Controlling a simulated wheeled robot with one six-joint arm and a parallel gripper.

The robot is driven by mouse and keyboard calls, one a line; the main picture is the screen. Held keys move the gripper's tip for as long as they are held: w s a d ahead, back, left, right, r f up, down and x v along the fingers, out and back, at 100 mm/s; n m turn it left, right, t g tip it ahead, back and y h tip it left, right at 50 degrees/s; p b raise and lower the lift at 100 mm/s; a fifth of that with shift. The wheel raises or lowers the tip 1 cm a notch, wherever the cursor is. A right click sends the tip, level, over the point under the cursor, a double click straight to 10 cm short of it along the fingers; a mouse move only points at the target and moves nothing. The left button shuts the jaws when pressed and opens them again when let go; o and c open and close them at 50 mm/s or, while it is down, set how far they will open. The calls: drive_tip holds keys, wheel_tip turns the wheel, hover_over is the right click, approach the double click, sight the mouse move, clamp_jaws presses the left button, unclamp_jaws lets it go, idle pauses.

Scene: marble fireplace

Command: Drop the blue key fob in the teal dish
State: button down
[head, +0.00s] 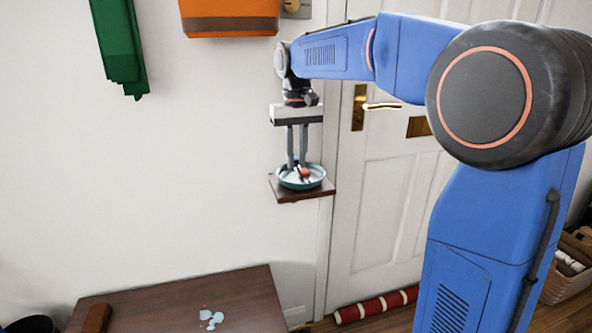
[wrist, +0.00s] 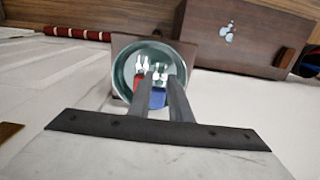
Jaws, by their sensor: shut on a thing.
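The teal dish (head: 300,186) sits on a small dark wooden wall shelf (head: 287,196) beside the door. My gripper (head: 297,165) points straight down, with its fingertips at the dish. In the wrist view my gripper (wrist: 156,76) is shut on the blue key fob (wrist: 158,98), with silvery keys beside its fingers, over the teal dish (wrist: 117,72). I cannot tell whether the fob touches the dish. A red key fob (wrist: 138,82) with keys lies in the dish on the left; red also shows in the head view (head: 305,172).
A dark wooden table (head: 165,303) stands low in front, with pale blue pieces (head: 211,318) on it. The white door (head: 385,200) is right of the shelf. Green (head: 118,45) and orange (head: 230,18) items hang above. A red striped roll (head: 375,305) lies at the door's foot.

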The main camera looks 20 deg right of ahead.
sight(296, 165)
drive_tip(key=shift+w+f, duration=0.2)
drive_tip(key=shift+f, duration=1.85)
drive_tip(key=shift+f, duration=0.15)
drive_tip(key=c, duration=1.9)
unclamp_jaws()
wheel_tip(296, 165, up, 8)
drive_tip(key=shift+f, duration=0.15)
drive_tip(key=shift+s+d, duration=0.15)
drive_tip(key=shift+s, duration=0.35)
drive_tip(key=s+d+f+t, duration=0.1)
drive_tip(key=s+d+f, duration=0.1)
drive_tip(key=s, duration=0.6)
drive_tip(key=s+d+f+t, duration=0.1)
drive_tip(key=s+d+f, duration=0.15)
drive_tip(key=s, duration=0.55)
drive_tip(key=s+d+f+t, duration=0.2)
drive_tip(key=s+f, duration=1.1)
drive_tip(key=s, duration=0.3)
drive_tip(key=shift+s+f+t, duration=0.25)
drive_tip(key=shift+f+t, duration=0.1)
drive_tip(key=shift+t, duration=0.05)
